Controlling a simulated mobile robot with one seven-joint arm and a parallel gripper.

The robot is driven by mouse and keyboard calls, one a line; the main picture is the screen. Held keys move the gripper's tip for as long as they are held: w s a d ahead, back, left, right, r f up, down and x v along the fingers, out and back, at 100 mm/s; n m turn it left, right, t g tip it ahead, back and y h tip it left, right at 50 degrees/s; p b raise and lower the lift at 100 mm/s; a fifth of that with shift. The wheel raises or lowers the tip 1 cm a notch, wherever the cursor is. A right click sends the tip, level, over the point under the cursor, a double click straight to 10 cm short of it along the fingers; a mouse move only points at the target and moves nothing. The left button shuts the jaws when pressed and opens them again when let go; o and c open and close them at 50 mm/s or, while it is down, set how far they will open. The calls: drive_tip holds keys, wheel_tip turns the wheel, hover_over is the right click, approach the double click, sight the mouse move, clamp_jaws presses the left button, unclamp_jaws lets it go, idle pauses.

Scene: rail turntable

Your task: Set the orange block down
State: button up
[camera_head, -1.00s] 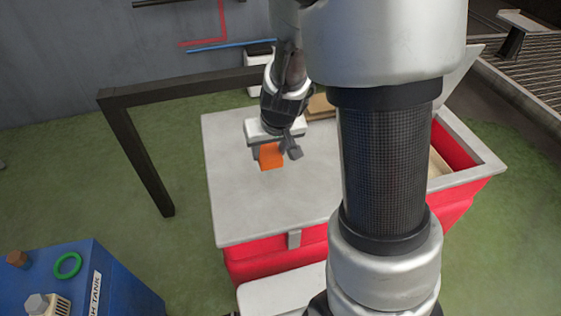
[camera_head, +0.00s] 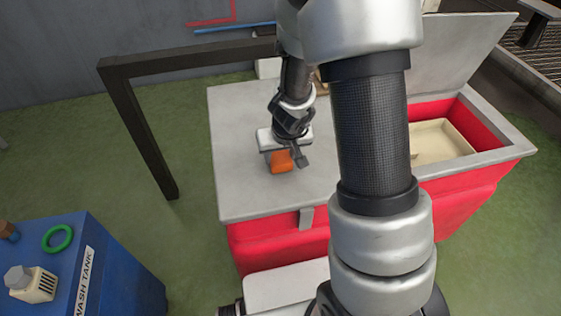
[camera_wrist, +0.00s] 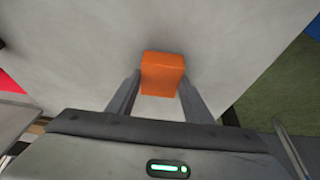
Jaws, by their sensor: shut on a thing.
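The orange block (camera_head: 281,162) is between the fingers of my gripper (camera_head: 284,166), over the grey top of the red chest (camera_head: 240,200). In the wrist view, the orange block (camera_wrist: 162,74) sits at the tips of the two fingers, and my gripper (camera_wrist: 160,88) is shut on it. The pale surface (camera_wrist: 90,50) lies beyond the block. I cannot tell whether the block touches that surface or is a little above it.
The open right part of the chest holds a cream tray (camera_head: 440,141). A blue wash tank (camera_head: 110,262) with a green ring (camera_head: 57,238) stands at lower left. A dark frame (camera_head: 140,130) stands left of the chest. The grey top around the block is largely clear.

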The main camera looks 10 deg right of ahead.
drive_tip(key=shift+f, duration=0.6)
drive_tip(key=o, duration=1.1)
drive_tip(key=shift+r, duration=0.1)
